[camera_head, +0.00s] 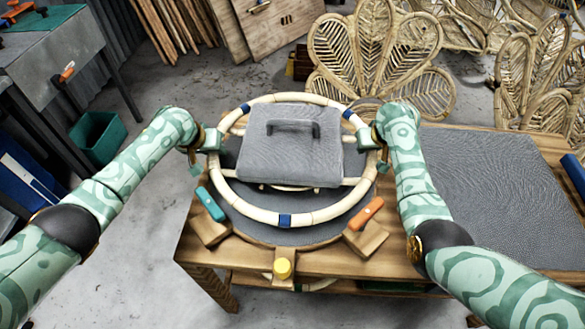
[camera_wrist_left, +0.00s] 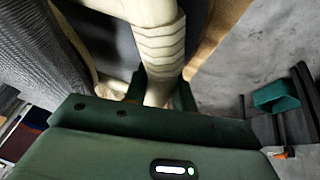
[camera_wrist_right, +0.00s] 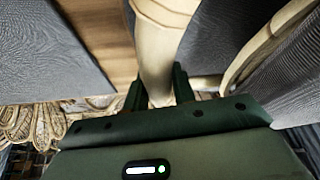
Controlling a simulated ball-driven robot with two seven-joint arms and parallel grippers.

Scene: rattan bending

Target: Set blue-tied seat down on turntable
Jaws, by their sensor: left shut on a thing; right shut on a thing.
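The blue-tied seat is a pale rattan ring (camera_head: 319,215) with blue ties in the head view. It is roughly level over the dark grey round turntable (camera_head: 300,235) on the wooden bench. I cannot tell whether they touch. A grey block with a dark handle (camera_head: 290,155) lies within the ring and hides its middle. My left gripper (camera_head: 213,140) is shut on the ring's left side; the rattan also shows between its fingers in the left wrist view (camera_wrist_left: 160,50). My right gripper (camera_head: 369,138) is shut on the right side, seen in the right wrist view (camera_wrist_right: 155,55).
A grey mat (camera_head: 490,190) covers the bench's right part. Woven rattan chair backs (camera_head: 375,55) stand behind.

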